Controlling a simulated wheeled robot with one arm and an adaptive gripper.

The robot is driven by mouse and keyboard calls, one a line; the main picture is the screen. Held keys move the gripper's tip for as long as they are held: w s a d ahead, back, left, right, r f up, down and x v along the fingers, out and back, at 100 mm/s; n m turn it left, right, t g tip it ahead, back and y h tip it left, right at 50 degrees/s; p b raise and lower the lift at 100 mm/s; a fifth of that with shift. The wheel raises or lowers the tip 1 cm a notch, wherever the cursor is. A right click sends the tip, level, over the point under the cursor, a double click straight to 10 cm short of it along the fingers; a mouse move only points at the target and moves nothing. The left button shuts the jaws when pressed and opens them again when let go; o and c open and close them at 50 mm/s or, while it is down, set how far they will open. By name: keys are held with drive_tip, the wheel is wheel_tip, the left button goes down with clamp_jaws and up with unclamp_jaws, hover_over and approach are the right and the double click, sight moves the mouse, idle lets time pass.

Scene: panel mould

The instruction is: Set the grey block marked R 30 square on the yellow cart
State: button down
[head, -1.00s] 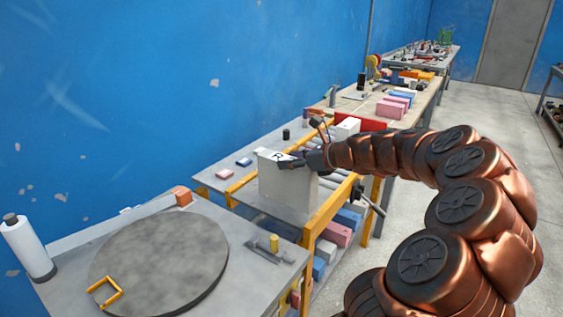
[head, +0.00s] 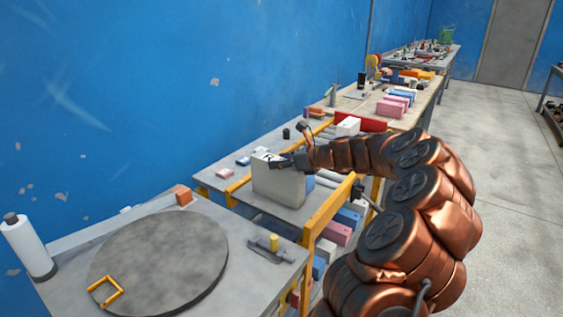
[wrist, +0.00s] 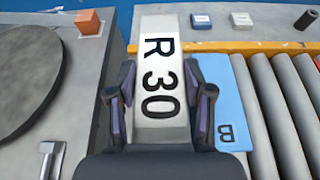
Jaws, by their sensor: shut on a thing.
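The grey block marked R 30 (head: 278,184) is upright between the two fingers of my gripper (head: 281,161), which is shut on its top. In the wrist view the block (wrist: 160,50) shows its R 30 lettering between the fingertips (wrist: 159,82). The block is over the grey top of the yellow-framed cart (head: 330,205); I cannot tell whether its underside touches. A blue piece marked B (wrist: 229,105) lies just right of the block in the wrist view. The block hides part of the cart top.
Rollers (wrist: 270,110) lie right of the blue piece. Small blocks (head: 243,161) lie along the cart's back edge. A bench with a round grey disc (head: 160,260) and an orange block (head: 182,195) stands at the near left. Coloured blocks (head: 336,233) fill a lower shelf.

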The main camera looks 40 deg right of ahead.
idle(0.3)
drive_tip(key=shift+c, duration=2.2)
unclamp_jaws()
drive_tip(key=v, duration=1.2)
